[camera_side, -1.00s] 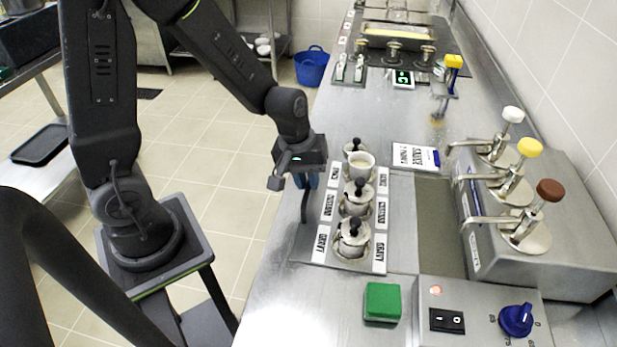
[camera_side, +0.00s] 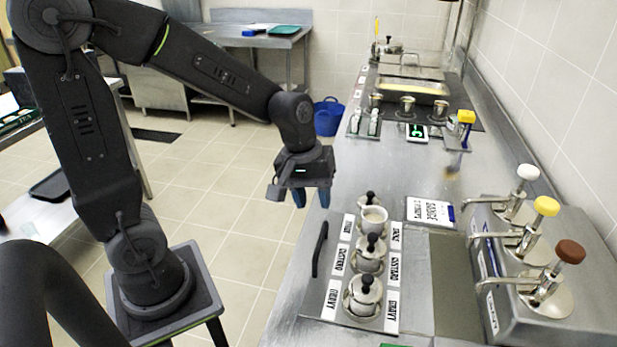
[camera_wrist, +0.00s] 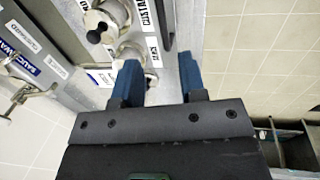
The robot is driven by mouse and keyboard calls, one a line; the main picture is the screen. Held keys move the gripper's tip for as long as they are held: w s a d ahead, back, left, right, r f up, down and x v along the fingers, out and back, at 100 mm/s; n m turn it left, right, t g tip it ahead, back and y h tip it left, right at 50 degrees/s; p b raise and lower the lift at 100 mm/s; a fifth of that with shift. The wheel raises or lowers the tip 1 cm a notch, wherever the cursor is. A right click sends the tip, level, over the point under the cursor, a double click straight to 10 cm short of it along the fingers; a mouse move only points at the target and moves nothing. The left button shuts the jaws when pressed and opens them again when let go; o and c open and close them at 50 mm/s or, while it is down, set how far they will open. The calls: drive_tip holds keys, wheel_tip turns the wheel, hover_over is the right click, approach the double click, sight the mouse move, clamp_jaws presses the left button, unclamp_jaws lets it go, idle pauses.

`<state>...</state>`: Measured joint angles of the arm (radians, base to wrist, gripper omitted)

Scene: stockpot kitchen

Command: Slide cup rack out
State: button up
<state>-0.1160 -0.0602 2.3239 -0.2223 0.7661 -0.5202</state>
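The cup rack (camera_side: 312,306) is a flat metal tray on the counter.
To the right stands a metal box with pumps (camera_side: 545,262) topped white, yellow and brown. A sauce sign (camera_side: 430,212) lies behind the rack. Open floor lies left of the counter edge.

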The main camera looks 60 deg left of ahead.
drive_tip(key=r, duration=0.4)
drive_tip(key=shift+s+a+r, duration=0.3)
drive_tip(key=s+d+r+m+t+y, duration=0.1)
drive_tip(key=s+r+m+t, duration=0.3)
drive_tip(key=s+m, duration=0.5)
drive_tip(key=shift+s+d+r+y, duration=0.3)
drive_tip(key=shift+s+d+r, duration=0.05)
drive_tip(key=shift+s+r, duration=0.05)
